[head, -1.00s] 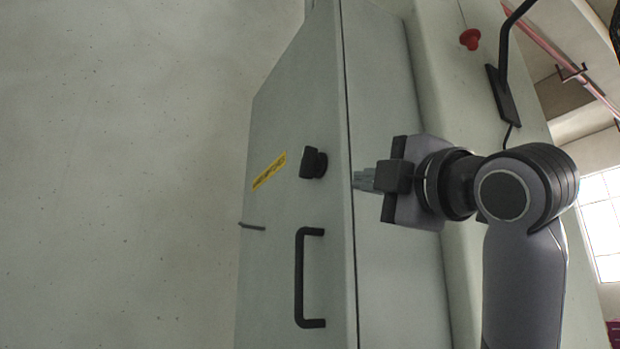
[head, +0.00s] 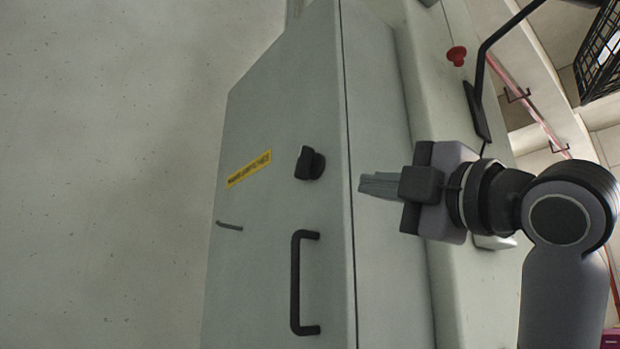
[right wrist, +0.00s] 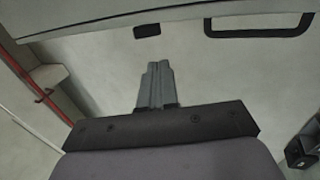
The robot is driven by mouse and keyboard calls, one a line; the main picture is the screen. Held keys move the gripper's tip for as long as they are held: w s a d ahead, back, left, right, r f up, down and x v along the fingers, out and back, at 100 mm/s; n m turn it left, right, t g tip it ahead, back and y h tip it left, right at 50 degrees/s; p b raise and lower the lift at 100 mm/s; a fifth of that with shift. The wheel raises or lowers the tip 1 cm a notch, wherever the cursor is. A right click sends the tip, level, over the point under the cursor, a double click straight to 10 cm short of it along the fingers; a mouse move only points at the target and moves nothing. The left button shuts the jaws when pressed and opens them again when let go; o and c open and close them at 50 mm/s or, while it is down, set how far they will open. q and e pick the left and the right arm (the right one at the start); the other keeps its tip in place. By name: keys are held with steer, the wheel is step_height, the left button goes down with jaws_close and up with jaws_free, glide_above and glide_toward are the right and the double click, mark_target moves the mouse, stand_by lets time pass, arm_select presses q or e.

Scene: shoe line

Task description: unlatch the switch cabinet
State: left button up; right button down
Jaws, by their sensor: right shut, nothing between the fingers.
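The switch cabinet (head: 268,120) is a grey box with a door. A black latch knob (head: 309,163) sits on the door, above a black bar handle (head: 296,283). In the right wrist view the knob (right wrist: 147,31) shows near the top, with the handle (right wrist: 258,30) to its right. My right gripper (head: 366,186) is shut and empty, its fingers pointing left toward the cabinet. It is to the right of the knob and apart from it. In the right wrist view the fingertips (right wrist: 157,66) are together below the knob. My left gripper is not in view.
A yellow label (head: 249,169) and a small dark rod (head: 229,226) are on the cabinet door. A red button (head: 457,56) and a black bracket (head: 478,105) are at upper right. A black crate (head: 602,52) is at the far upper right.

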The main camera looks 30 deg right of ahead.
mark_target(301, 178)
stand_by(0.3)
steer(key=p+x, duration=0.4)
steer(key=x, duration=0.9)
steer(key=shift+d+p, duration=0.1)
steer(key=shift+p, duration=0.2)
steer(key=shift+w, duration=0.5)
